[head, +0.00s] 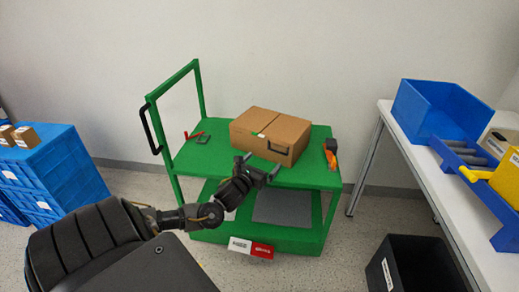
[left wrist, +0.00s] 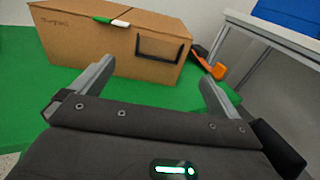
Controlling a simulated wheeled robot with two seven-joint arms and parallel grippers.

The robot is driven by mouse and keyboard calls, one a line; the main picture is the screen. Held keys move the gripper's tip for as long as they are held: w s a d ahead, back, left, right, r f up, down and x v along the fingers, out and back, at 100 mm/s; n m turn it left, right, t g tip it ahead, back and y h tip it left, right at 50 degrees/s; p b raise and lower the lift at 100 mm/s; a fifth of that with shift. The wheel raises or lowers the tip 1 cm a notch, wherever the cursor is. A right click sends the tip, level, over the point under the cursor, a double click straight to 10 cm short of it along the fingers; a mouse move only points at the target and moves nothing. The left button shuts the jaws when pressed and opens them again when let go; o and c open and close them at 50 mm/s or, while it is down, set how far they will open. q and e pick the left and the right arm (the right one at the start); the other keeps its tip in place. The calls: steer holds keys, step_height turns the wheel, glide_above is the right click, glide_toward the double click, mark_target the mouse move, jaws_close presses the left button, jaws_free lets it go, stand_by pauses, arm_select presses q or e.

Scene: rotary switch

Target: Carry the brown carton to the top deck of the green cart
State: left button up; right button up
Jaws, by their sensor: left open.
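The brown carton (head: 270,130) sits on the top deck of the green cart (head: 195,158). It has a dark handle on its front side and a green-and-white marker on its top. My left gripper (head: 261,166) is open and empty, just in front of the carton's near side. In the left wrist view the carton (left wrist: 95,42) stands beyond the two spread fingers (left wrist: 155,85), with its handle (left wrist: 160,48) between them and a strip of green deck in front. The fingers appear apart from the carton. My right gripper is not in view.
An orange-and-black tool (head: 331,153) and a red item (head: 193,134) lie on the deck. A table (head: 405,140) with blue bins (head: 440,110) stands right, a black bin (head: 415,265) below it. Blue crates (head: 45,170) stand left. A red-and-white label (head: 250,247) is on the lower deck's front.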

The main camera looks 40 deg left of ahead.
arm_select(q)
steer(key=s+d+f+n+g+h, duration=0.1)
steer(key=s+d+f+n+g, duration=0.2)
steer(key=s+d+f+n, duration=0.35)
steer(key=s+d+f+n+g+h, duration=0.1)
steer(key=s+d+f+n+g, duration=0.25)
steer(key=f+n, duration=0.5)
steer(key=s+d+f+n+g+h, duration=0.1)
steer(key=s+d+f+n+g, duration=0.2)
steer(key=s+d+f+n, duration=0.2)
steer(key=s+d+f+n+g+h, duration=0.1)
steer(key=s+d+f+n+g, duration=0.3)
steer(key=s+d+n, duration=0.7)
steer(key=s+f, duration=0.2)
steer(key=s, duration=0.1)
steer(key=shift+f+h, duration=0.15)
steer(key=shift+h, duration=0.25)
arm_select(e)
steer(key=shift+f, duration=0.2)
arm_select(q)
steer(key=shift+a, duration=0.1)
steer(key=shift+f, duration=0.1)
